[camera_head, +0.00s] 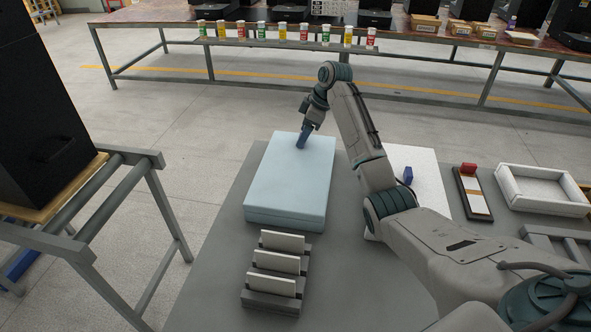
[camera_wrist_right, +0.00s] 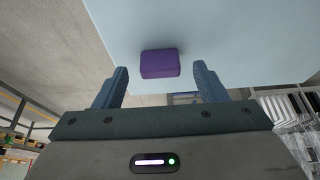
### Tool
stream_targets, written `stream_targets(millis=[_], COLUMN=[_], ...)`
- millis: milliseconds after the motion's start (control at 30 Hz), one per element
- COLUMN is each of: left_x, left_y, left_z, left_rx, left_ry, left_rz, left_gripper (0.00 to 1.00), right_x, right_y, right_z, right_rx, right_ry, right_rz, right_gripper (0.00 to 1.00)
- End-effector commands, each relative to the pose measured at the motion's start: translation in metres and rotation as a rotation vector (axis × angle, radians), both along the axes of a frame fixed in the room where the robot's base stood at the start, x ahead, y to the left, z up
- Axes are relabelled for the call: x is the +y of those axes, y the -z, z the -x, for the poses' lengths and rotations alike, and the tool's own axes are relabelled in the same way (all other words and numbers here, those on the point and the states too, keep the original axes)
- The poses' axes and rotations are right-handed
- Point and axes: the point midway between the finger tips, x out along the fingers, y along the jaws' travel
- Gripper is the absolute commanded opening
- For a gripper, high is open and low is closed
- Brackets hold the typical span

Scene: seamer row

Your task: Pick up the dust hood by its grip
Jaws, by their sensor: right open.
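The dust hood looks like a pale blue box (camera_head: 285,190) on the grey table, left of my right arm. Its grip looks like a purple block (camera_wrist_right: 160,63) on the pale blue surface in the right wrist view; in the head view I cannot make it out behind the gripper. My right gripper (camera_head: 302,141) is over the far part of the hood. In the right wrist view its two blue fingers (camera_wrist_right: 163,80) are spread, with the purple block ahead between them and a gap on each side. My left gripper is not in view.
A rack with several upright plates (camera_head: 275,267) stands in front of the hood. Right of my arm are a white board (camera_head: 425,185) with a blue block, a dark tray (camera_head: 472,192) and a white open tray (camera_head: 543,188). A metal roller frame (camera_head: 110,205) stands left, across open floor.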

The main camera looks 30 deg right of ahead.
Motion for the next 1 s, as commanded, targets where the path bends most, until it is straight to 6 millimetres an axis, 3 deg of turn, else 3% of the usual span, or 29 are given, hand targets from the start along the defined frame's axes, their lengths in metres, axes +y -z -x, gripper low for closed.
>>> stream_targets(millis=[300,600,867,1000], left_x=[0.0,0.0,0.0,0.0], left_y=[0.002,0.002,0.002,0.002], left_z=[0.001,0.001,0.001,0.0], left_rx=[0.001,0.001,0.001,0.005], left_ry=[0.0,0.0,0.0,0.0], left_rz=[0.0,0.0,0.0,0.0], left_gripper=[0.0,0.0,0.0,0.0], right_x=[0.002,0.002,0.002,0.002], right_y=[0.006,0.006,0.003,-0.014], right_z=[-0.002,-0.001,-0.002,-0.002], right_rx=[-0.001,-0.001,-0.002,-0.006], right_ry=[0.0,-0.001,0.0,-0.001], right_rz=[0.001,0.001,0.001,0.001], right_gripper=[0.65,0.07,0.05,0.05])
